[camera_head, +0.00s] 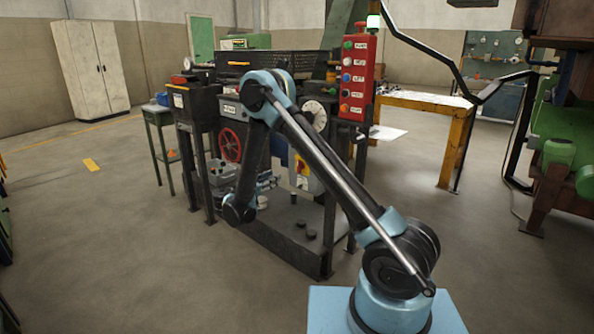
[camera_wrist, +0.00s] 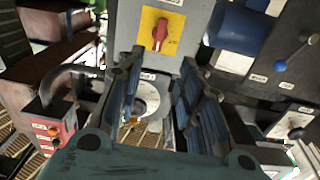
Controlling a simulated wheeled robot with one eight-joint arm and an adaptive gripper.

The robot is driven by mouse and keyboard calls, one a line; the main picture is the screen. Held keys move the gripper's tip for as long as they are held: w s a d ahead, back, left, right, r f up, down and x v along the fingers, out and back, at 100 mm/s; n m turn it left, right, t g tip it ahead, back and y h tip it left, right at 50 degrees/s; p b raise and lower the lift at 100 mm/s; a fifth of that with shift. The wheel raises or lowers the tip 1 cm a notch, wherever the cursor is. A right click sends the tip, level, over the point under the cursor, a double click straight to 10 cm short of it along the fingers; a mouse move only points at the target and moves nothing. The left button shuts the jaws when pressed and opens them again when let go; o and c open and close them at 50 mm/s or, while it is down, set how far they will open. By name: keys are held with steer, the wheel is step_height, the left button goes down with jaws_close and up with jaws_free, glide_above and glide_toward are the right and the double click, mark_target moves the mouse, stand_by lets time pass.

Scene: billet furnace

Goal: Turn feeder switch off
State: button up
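A red rotary switch (camera_wrist: 159,34) sits on a yellow plate (camera_wrist: 172,46) on a grey box in the wrist view. Its knob stands nearly upright, tilted slightly right at the top. The label below is too small to read, so I cannot tell for sure that it is the feeder switch. A red and yellow switch on a grey box also shows in the head view (camera_head: 302,168), partly behind my arm. My gripper (camera_wrist: 160,62) is open and empty, its fingers spread below the switch in the picture and apart from the knob.
A white round dial (camera_wrist: 147,98) shows between my fingers. In the head view, a red button panel (camera_head: 357,77) stands above the machine, and a yellow-legged table (camera_head: 455,145) stands right.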

mark_target(298, 167)
steer(key=x, duration=1.6)
steer(key=shift+w+d, duration=0.15)
jaws_close()
